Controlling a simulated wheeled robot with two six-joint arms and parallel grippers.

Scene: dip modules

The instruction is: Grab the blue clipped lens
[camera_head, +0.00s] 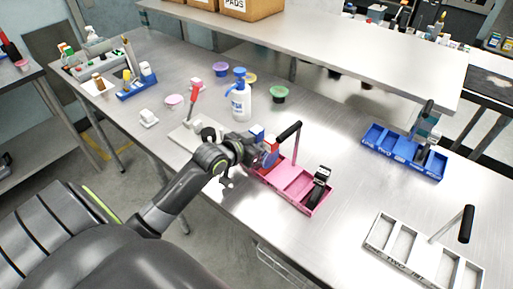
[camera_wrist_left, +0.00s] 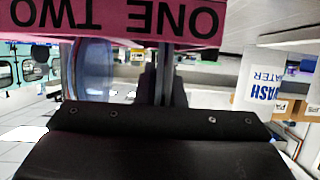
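The blue lens (camera_head: 270,156) is a round translucent disc at the left end of the pink tray (camera_head: 304,205). In the left wrist view the lens (camera_wrist_left: 94,70) stands on edge, just left of the dark fingers and below the tray wall, which reads "ONE TWO" upside down. My left gripper (camera_head: 258,153) is at that end of the tray, right by the lens. Its fingers (camera_wrist_left: 163,75) look close together in the wrist view; whether the lens's clip is between them cannot be told. My right gripper is in neither view.
The pink tray has an upright black handle (camera_head: 289,131) and a black item (camera_head: 320,184). A white pump bottle (camera_head: 241,102) stands behind my left gripper. A blue tray (camera_head: 405,150) and a white tray (camera_head: 393,236) are to the right. Bare table lies between the trays.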

